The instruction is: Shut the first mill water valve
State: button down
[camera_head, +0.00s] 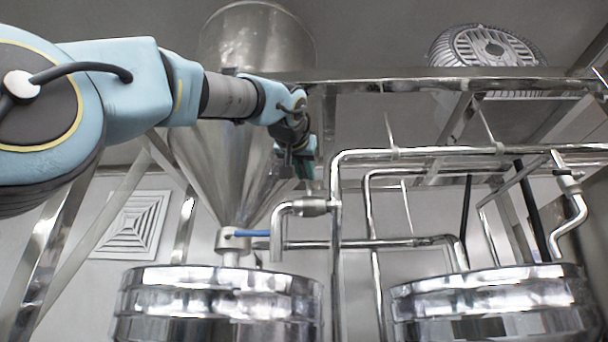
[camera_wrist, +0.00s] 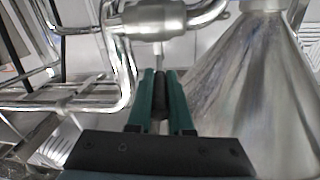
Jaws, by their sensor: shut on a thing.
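The first mill's water valve is a short steel cylinder (camera_head: 312,207) on the bent steel pipe above the left drum. In the wrist view, the valve body (camera_wrist: 154,19) lies just beyond my fingertips, with a thin stem leading from it toward me. My gripper (camera_head: 306,180), with teal fingers, is just above the valve. In the wrist view, my gripper (camera_wrist: 160,75) is shut on the dark valve handle (camera_wrist: 161,90), which lies between the fingers. The handle's exact angle is hard to tell, and the head view hides most of it behind my gripper.
A steel cone hopper (camera_head: 215,165) stands close behind my arm, with a blue lever (camera_head: 252,233) at its outlet. Steel pipes (camera_head: 335,230) run close to the right of my gripper. Two steel drums, left (camera_head: 218,290) and right (camera_head: 495,295), stand below.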

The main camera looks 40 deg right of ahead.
jog(key=shift+s+d+f+n+t+y, duration=0.15)
jog(key=shift+s+d+n+t+y, duration=0.15)
jog(key=shift+n+t+y, duration=0.35)
jog(key=shift+t+y+b, duration=0.25)
jog(key=shift+b, duration=0.05)
jog(key=c, duration=0.8)
grip_release()
jog(key=shift+c, duration=0.2)
jog(key=b+v, duration=0.4)
jog(key=v, duration=0.6)
jog(key=shift+s+a, duration=0.25)
jog(key=shift+s, duration=0.05)
